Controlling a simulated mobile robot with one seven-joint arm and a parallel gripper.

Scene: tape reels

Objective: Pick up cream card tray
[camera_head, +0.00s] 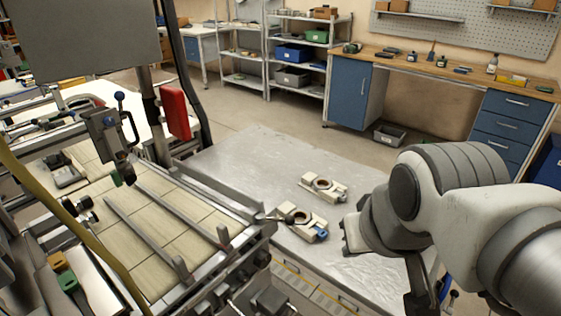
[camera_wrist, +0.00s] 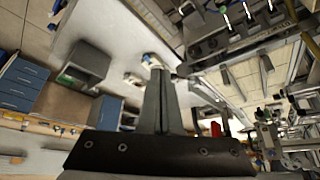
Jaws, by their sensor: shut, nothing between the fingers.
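Two cream pieces lie on the grey metal table, each with a round opening. The nearer cream piece (camera_head: 301,218) has a blue part at its right end. The farther cream piece (camera_head: 324,187) lies behind it, apart from it. I cannot tell which of them, if either, is the cream card tray. My gripper (camera_wrist: 160,72) shows in the wrist view with its two fingers together and nothing between them. A small cream piece (camera_wrist: 151,60) appears just beyond the fingertips, partly hidden by them. I cannot see the fingers clearly in the head view.
The metal table (camera_head: 250,155) is mostly bare around the cream pieces. A machine with a tiled bed and metal rails (camera_head: 170,225) stands directly left of it. A red box (camera_head: 174,111) is mounted on the machine. A workbench (camera_head: 450,72) and shelves stand farther back.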

